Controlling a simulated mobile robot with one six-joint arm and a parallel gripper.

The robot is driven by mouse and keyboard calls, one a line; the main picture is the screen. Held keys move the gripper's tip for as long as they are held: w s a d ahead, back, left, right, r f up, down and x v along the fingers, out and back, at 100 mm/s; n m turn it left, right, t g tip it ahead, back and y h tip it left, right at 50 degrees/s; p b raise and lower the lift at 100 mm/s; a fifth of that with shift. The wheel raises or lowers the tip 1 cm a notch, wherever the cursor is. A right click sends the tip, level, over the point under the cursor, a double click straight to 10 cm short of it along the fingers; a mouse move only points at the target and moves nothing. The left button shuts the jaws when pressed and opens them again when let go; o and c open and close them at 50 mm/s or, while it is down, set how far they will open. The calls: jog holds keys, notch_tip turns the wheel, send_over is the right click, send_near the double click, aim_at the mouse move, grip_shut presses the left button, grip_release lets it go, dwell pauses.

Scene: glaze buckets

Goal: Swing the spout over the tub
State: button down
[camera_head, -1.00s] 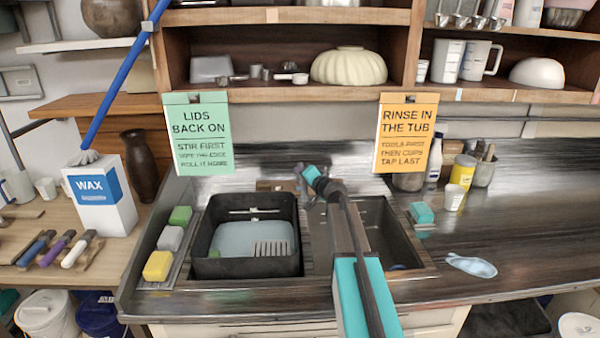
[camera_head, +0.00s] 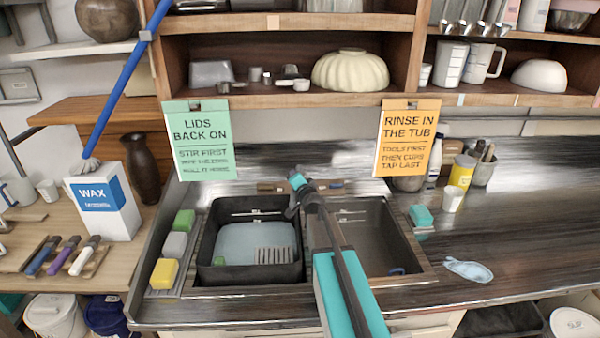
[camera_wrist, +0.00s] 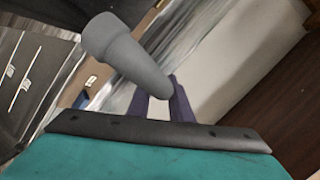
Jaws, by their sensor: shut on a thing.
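The tub (camera_head: 240,273) is a dark square basin with grey-blue water, set in the left half of the sink. My gripper (camera_head: 298,190) is at the tub's back right corner, near the divider between the two basins. In the wrist view, a grey tapered spout (camera_wrist: 130,58) runs down to the dark fingers of my gripper (camera_wrist: 163,97), which are shut on it. In the head view the spout is mostly hidden by my arm, so I cannot tell exactly where its end points.
Yellow, grey and green sponges (camera_head: 175,245) line the tub's left side. A wax carton (camera_head: 120,222) stands further left. Two signs, green (camera_head: 200,150) and orange (camera_head: 407,150), hang behind the sink. The right counter has free room.

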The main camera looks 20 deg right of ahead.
jog(key=shift+w+a+r, duration=0.15)
jog(key=shift+w, duration=0.05)
dwell(0.4)
jog(key=c, duration=1.6)
grip_release()
jog(key=shift+s, duration=0.2)
